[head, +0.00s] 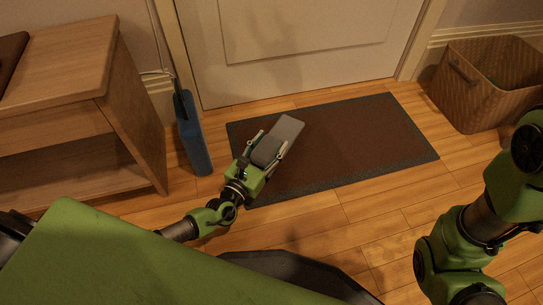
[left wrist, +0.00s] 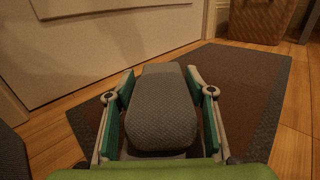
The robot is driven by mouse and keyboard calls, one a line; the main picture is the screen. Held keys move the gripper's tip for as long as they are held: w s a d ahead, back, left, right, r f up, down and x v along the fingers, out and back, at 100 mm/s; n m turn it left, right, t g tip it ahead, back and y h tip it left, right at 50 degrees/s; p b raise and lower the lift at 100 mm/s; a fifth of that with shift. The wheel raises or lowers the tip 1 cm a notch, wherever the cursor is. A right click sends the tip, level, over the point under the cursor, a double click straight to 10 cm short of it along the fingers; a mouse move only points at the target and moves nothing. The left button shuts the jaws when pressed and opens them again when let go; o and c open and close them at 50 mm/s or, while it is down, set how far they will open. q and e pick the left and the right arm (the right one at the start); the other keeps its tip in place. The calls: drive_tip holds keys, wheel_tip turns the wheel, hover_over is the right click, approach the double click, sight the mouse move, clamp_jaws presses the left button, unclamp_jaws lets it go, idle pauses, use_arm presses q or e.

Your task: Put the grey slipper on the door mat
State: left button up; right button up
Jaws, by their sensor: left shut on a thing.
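The grey slipper (head: 287,131) is held between the fingers of my left gripper (head: 268,150), over the left part of the door mat. The door mat (head: 360,145) is brown with a dark grey border and lies on the floor in front of the door. In the left wrist view the slipper (left wrist: 161,108) sits between both fingers of the left gripper (left wrist: 160,110), with the mat (left wrist: 245,75) beneath and beyond it. I cannot tell whether the slipper touches the mat. My right arm is at the right edge of the head view; its gripper is not visible.
A white door (head: 290,50) stands behind the mat. A wooden bench (head: 85,110) is at the left, with a blue long-handled thing (head: 192,135) beside it. A wicker basket (head: 490,85) stands at the right. The mat's right part is bare.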

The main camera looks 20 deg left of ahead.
use_arm(q)
drive_tip(key=shift+w+f+b, duration=0.3)
drive_tip(key=shift+w+f, duration=0.05)
drive_tip(key=f+b, duration=0.3)
drive_tip(key=shift+w+f+b, duration=0.2)
drive_tip(key=shift+f+b, duration=0.15)
drive_tip(key=shift+r, duration=0.15)
drive_tip(key=o, duration=1.3)
drive_tip(key=shift+f, duration=0.2)
drive_tip(key=shift+r, duration=0.1)
